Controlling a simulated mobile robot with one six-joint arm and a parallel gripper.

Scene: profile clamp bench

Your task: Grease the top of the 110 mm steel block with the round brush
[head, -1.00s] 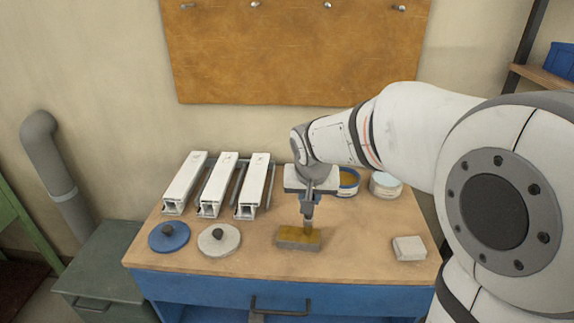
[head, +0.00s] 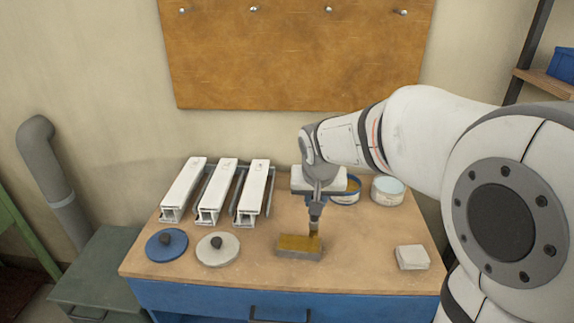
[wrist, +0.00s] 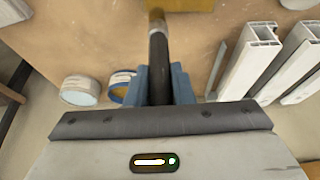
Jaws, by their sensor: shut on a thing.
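My gripper (head: 316,200) is shut on the round brush (wrist: 157,60), whose dark handle stands between the blue jaws in the wrist view. In the head view the brush points down at the right part of the steel block (head: 297,252). Its tip appears to touch the top; exact contact is hard to tell. The block lies at the front middle of the bench, grey on its side, with a yellow-brown coat over most of its top. An open blue tin (head: 346,190) with yellow-brown contents stands behind the gripper, partly hidden by it.
A tin with pale blue contents (head: 387,190) stands right of the blue tin. Three white profiles (head: 219,191) lie at back left. A blue lid (head: 166,246) and a pale lid (head: 217,250) lie before them. A pale block (head: 412,257) lies at right on the bench (head: 360,265).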

